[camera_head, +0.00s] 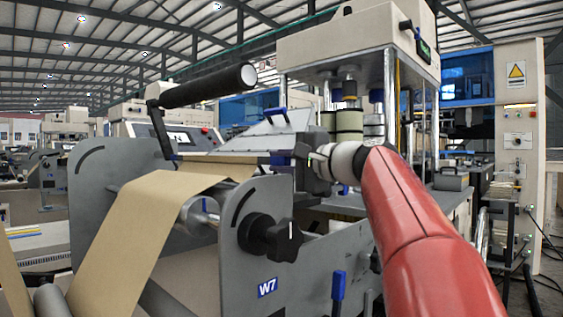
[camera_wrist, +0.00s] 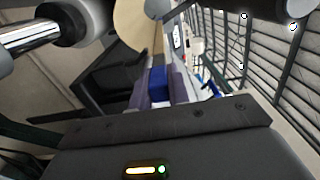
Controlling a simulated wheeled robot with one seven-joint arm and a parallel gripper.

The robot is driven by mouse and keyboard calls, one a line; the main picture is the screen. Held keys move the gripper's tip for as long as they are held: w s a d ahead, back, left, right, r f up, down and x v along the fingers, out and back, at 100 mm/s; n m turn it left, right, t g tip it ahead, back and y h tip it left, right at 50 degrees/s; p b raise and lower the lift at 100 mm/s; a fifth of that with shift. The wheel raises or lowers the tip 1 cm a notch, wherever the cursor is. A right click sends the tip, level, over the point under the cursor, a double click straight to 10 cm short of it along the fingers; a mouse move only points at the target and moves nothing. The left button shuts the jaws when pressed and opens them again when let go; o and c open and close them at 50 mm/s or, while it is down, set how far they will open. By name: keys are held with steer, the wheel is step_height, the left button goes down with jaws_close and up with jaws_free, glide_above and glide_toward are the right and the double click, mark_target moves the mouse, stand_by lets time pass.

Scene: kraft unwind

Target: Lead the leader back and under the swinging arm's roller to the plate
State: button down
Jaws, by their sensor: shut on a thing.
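In the wrist view the blue tab (camera_wrist: 157,83) sits between the finger pads, with kraft (camera_wrist: 130,22) beyond. The swinging arm's black roller (camera_head: 205,88) shows above the leader in the head view, on a dark arm (camera_head: 156,125) at the left. A pale sloped plate (camera_head: 255,137) lies behind the bar; its contact with the leader cannot be told.
Grey side plates (camera_head: 255,215) flank the leader, the near one carrying a black knob (camera_head: 272,237) and a W7 label. A press with metal columns (camera_head: 390,95) stands close behind my gripper. A blue-topped lever (camera_head: 338,287) stands at the front.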

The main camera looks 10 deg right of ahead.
steer(key=shift+f, duration=0.1)
steer(key=shift+f+b, duration=1.3)
steer(key=shift+f, duration=0.4)
steer(key=c, duration=1.3)
jaws_free()
steer(key=shift+o, duration=0.2)
